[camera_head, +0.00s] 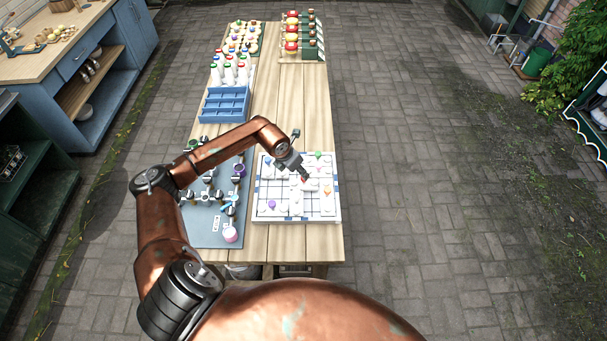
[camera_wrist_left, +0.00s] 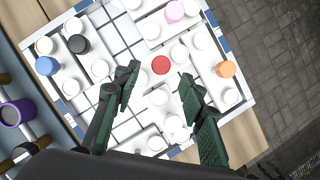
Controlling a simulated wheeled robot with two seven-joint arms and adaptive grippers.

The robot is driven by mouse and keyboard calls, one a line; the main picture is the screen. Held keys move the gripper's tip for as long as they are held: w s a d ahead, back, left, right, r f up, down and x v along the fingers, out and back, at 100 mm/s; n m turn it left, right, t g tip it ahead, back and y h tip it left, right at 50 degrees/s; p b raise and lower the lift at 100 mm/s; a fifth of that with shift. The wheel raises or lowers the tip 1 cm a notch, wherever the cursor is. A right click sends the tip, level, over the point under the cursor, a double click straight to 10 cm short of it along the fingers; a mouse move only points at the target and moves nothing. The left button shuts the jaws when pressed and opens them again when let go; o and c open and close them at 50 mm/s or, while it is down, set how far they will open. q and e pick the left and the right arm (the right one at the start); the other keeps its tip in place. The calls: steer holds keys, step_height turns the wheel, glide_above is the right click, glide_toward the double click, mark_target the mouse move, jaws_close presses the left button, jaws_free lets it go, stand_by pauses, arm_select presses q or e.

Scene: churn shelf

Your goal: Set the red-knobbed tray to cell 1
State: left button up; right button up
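The red-knobbed tray shows by its round red knob (camera_wrist_left: 160,65) in the left wrist view, among white round-topped pieces on the gridded board (camera_wrist_left: 118,32). In the head view the board (camera_head: 262,217) lies on the near right of the table, and my left gripper (camera_head: 304,176) is low over its middle. In the left wrist view my left gripper (camera_wrist_left: 160,74) is open, its green-padded fingers apart on either side of the red knob in the picture. I cannot tell whether they touch anything. The tray's outline is partly hidden. My right gripper is out of view.
Nearby on the board are an orange knob (camera_wrist_left: 226,69), a pink knob (camera_wrist_left: 174,11), a black knob (camera_wrist_left: 78,43) and a blue knob (camera_wrist_left: 47,66). A grey panel (camera_head: 203,226) with fittings lies left of the board. A blue crate (camera_head: 224,117) and bottles stand farther back.

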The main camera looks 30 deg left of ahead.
mark_target(304, 182)
arm_select(q)
steer(key=shift+x, duration=2.6)
steer(key=shift+d, duration=0.15)
steer(key=shift+c, duration=0.5)
jaws_close()
